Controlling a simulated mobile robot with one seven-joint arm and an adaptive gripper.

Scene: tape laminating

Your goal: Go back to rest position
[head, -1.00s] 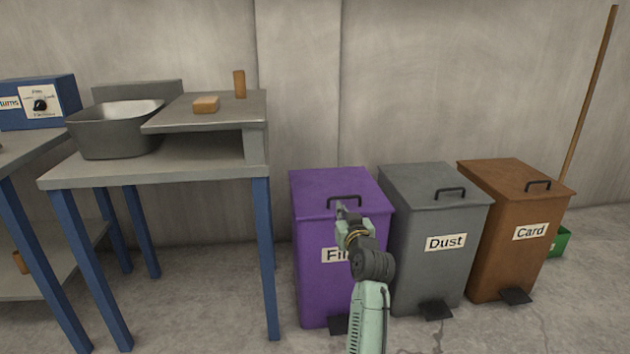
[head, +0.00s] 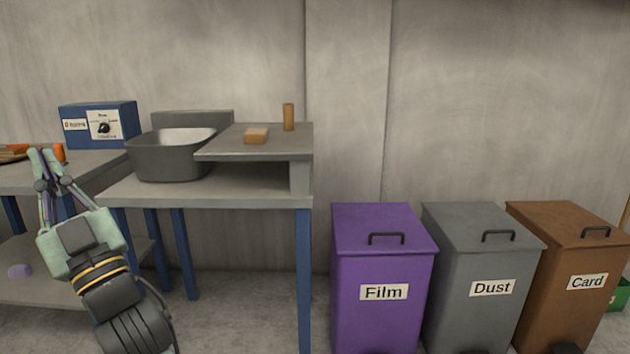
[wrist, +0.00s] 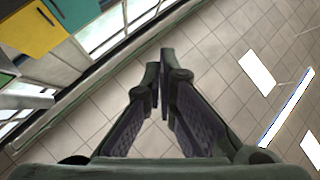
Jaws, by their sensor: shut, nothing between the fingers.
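My gripper (head: 44,160) is at the left of the head view, raised and pointing up, in front of the left blue-legged table (head: 85,178). Its fingers meet at the tips and hold nothing. In the wrist view the two fingers (wrist: 159,82) close together against a tiled surface, with no object between them.
A workbench (head: 220,188) with a grey basin (head: 172,160) and a raised shelf (head: 225,143) stands in the middle. A blue box (head: 100,120) is behind. Film (head: 383,250), Dust (head: 485,255) and Card (head: 570,250) bins stand at right, lids shut.

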